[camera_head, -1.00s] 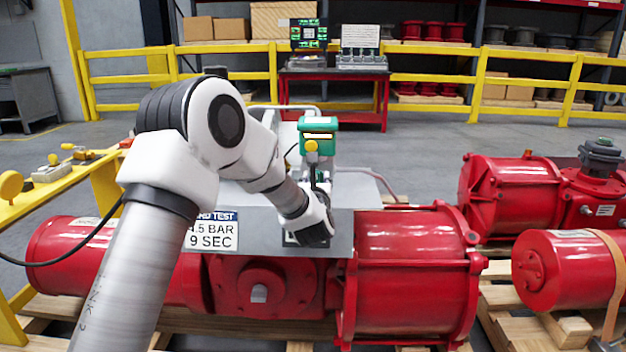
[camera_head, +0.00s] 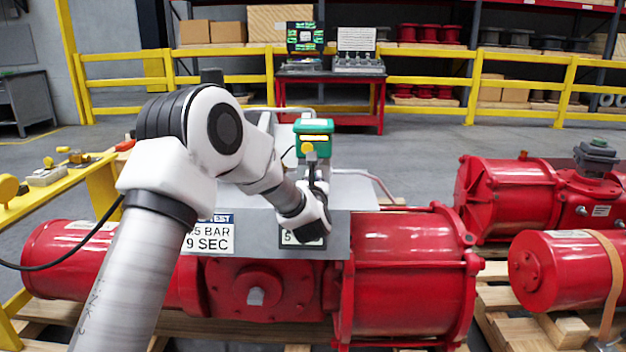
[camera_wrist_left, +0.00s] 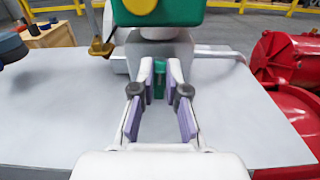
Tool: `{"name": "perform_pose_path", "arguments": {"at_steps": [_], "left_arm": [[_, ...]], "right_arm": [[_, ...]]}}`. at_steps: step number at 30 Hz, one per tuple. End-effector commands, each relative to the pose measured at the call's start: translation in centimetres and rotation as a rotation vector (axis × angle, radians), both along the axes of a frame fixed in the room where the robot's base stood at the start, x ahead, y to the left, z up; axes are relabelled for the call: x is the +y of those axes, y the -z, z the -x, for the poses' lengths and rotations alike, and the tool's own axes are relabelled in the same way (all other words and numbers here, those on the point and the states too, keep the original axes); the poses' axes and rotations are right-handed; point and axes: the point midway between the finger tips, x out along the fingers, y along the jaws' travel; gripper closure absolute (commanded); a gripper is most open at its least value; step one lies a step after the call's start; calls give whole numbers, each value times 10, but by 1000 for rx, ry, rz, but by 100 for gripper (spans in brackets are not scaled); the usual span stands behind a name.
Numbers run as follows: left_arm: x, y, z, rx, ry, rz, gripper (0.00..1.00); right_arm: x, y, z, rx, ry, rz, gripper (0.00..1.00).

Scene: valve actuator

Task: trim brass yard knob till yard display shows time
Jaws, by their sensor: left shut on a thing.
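My left gripper (camera_head: 318,184) reaches over the grey top plate, below a green box (camera_head: 314,131) with a yellow knob (camera_head: 310,148) on its front. In the left wrist view the purple-padded fingers (camera_wrist_left: 160,82) close on a small green part (camera_wrist_left: 159,80) under the green box; its body is mostly hidden. A small brass-coloured fitting (camera_wrist_left: 103,46) stands left of the fingers, apart from them; I cannot tell whether it is the yard knob. A dark display (camera_head: 299,239) on the plate's front shows a "5"; my wrist covers part of it. My right gripper is not in view.
A card (camera_head: 208,236) beside the display reads "BAR" and "9 SEC", partly covered by my arm. The red actuator (camera_head: 405,265) lies below on a wooden pallet. Another red actuator (camera_head: 510,198) is at right. A yellow bench (camera_head: 60,180) is at left.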

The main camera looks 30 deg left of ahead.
Motion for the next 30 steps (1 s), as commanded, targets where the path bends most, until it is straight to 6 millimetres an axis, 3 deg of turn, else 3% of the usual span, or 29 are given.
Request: {"name": "perform_pose_path", "arguments": {"at_steps": [11, 30], "left_arm": [[-4, 0, -3, 127, 0, -209, 100], [-12, 5, -8, 444, 0, -727, 100]], "right_arm": [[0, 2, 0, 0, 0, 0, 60], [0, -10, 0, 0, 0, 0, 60]]}}
